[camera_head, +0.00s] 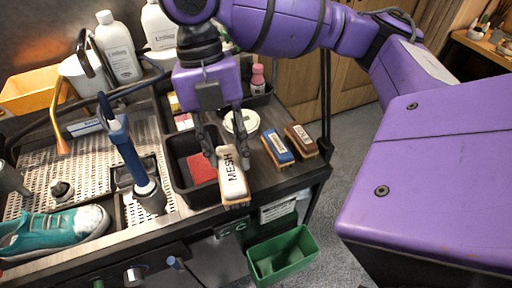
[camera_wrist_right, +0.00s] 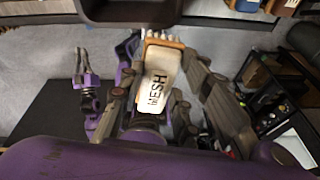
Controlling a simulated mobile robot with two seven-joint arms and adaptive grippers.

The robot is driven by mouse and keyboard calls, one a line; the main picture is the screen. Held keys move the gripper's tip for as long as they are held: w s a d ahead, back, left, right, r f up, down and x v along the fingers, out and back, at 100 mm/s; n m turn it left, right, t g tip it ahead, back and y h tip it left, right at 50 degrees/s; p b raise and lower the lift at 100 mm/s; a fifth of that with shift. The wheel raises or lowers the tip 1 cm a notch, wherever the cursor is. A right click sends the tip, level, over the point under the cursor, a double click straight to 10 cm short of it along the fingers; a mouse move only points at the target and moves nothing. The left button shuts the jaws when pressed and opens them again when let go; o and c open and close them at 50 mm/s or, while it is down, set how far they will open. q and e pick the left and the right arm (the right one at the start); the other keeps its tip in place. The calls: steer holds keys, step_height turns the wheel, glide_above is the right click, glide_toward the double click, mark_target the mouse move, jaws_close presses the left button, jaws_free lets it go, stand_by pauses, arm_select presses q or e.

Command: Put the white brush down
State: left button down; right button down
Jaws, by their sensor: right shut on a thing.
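The white brush (camera_head: 233,178), marked MESH, has a wooden edge with bristles. My right gripper (camera_head: 228,157) is shut on it from above, one finger on each side. The brush appears over the front part of the workbench, beside the black bin; I cannot tell whether it touches the surface. In the right wrist view the white brush (camera_wrist_right: 160,85) sits between the right gripper's fingers (camera_wrist_right: 162,95). My left gripper (camera_wrist_right: 85,68) seems to show small at the left of that view, away from the brush; its opening is unclear.
A blue brush (camera_head: 278,149) and a brown brush (camera_head: 302,141) stand right of the white brush. The black bin (camera_head: 179,178) holds a red item. A green bin (camera_head: 282,256) hangs below the front edge. A teal sneaker (camera_head: 52,229) lies at left.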

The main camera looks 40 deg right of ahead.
steer(key=shift+n+h, duration=0.3)
steer(key=shift+n, duration=0.4)
steer(key=shift+d, duration=0.15)
arm_select(q)
steer(key=shift+s+d+f+b, duration=0.1)
steer(key=shift+s+f+b, duration=0.15)
steer(key=shift+f+b, duration=0.65)
arm_select(e)
steer(key=shift+n, duration=0.3)
steer(key=shift+w+d+f, duration=1.55)
steer(key=shift+d+f, duration=0.15)
steer(key=shift+f, duration=0.45)
steer(key=shift+w+d+f, duration=1.6)
steer(key=shift+d+f, duration=0.1)
steer(key=shift+f, duration=0.5)
steer(key=shift+w+d+f, duration=1.55)
steer(key=shift+d+f, duration=0.15)
steer(key=shift+f, duration=0.45)
arm_select(q)
steer(key=shift+s, duration=0.1)
arm_select(e)
steer(key=c, duration=1.6)
jaws_free()
arm_select(q)
steer(key=shift+s+f, duration=0.1)
steer(key=shift+s, duration=0.05)
arm_select(e)
steer(key=shift+o, duration=0.2)
